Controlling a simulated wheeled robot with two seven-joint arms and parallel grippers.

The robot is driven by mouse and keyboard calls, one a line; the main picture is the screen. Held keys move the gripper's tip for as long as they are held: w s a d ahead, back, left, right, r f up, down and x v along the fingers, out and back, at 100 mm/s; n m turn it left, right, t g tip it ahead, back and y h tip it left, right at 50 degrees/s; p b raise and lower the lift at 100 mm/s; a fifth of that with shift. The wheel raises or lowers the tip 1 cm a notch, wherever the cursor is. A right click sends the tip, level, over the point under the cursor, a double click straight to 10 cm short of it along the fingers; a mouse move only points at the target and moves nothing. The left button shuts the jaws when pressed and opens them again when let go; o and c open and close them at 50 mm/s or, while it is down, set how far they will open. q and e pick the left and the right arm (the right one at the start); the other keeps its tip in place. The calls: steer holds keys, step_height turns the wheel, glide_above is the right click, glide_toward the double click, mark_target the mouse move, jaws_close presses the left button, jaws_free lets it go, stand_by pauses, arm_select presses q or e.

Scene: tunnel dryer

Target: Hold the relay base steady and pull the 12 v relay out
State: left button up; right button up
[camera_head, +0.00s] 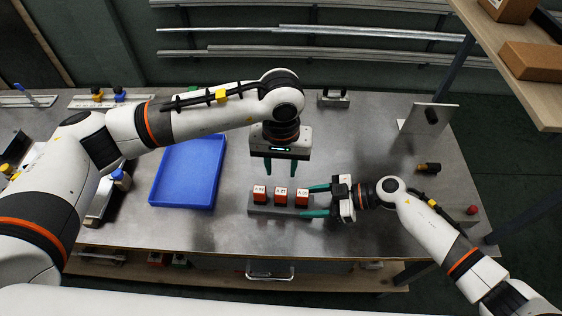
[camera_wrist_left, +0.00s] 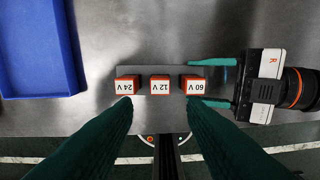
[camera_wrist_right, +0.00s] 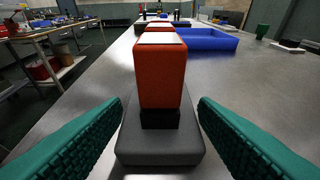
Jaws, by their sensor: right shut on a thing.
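The grey relay base (camera_head: 256,211) lies on the metal bench and carries three orange relays in a row. They are the 24 V relay (camera_wrist_left: 125,85), the 12 V relay (camera_wrist_left: 160,85) in the middle and the 60 V relay (camera_wrist_left: 194,85). All stand upright in the base. My right gripper (camera_head: 310,200) is shut on the base's right end, one finger along each long side, near the 60 V relay. My left gripper (camera_head: 280,173) points down, open and empty, just behind and above the row; in its wrist view its fingers straddle the 12 V relay's column.
An empty blue tray (camera_head: 188,172) lies left of the base. A metal bracket plate (camera_head: 428,119) stands at the back right, with a small black and orange part (camera_head: 428,168) in front of it. The bench between tray and base is clear.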

mark_target(281, 191)
arm_select(q)
step_height(281, 191, down, 12)
steer(key=shift+r, duration=0.2)
stand_by(0.4)
jaws_close()
